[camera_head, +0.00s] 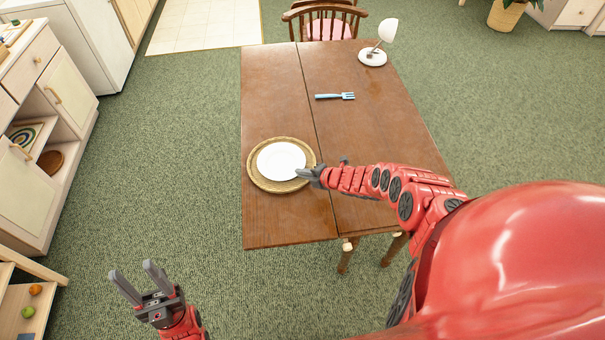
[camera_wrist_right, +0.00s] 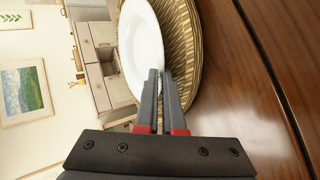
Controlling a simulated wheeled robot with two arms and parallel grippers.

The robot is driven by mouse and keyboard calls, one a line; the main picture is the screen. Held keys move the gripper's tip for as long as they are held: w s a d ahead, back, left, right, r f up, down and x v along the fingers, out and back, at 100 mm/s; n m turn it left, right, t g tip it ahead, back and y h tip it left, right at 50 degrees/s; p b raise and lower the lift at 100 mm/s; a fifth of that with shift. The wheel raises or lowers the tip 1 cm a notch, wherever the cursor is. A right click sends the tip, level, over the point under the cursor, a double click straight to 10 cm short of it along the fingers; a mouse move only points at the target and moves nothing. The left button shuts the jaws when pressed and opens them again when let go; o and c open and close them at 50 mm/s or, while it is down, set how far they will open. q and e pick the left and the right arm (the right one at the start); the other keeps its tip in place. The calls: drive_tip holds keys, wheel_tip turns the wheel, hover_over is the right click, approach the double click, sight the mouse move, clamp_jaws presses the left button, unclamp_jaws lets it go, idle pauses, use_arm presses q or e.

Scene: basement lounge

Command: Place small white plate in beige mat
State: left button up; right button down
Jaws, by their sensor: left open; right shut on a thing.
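The small white plate (camera_head: 281,160) is over the round woven beige mat (camera_head: 254,178) on the wooden table's near left part. The plate lies within the mat's outline, and the mat's rim shows around it. My right gripper (camera_head: 303,173) is shut on the plate's right edge. In the right wrist view the fingers (camera_wrist_right: 161,78) meet at the edge of the plate (camera_wrist_right: 142,40), with the mat (camera_wrist_right: 185,45) close behind. I cannot tell whether the plate rests fully flat on the mat. My left gripper (camera_head: 138,283) is open and empty, over the floor left of the table.
A white lamp-like object (camera_head: 387,30) on a white dish (camera_head: 372,58) stands at the far right corner. A chair (camera_head: 325,20) is at the far end. Cabinets (camera_head: 60,95) line the left. The table's right half is mostly clear.

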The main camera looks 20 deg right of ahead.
drive_tip(key=c, duration=1.3)
unclamp_jaws()
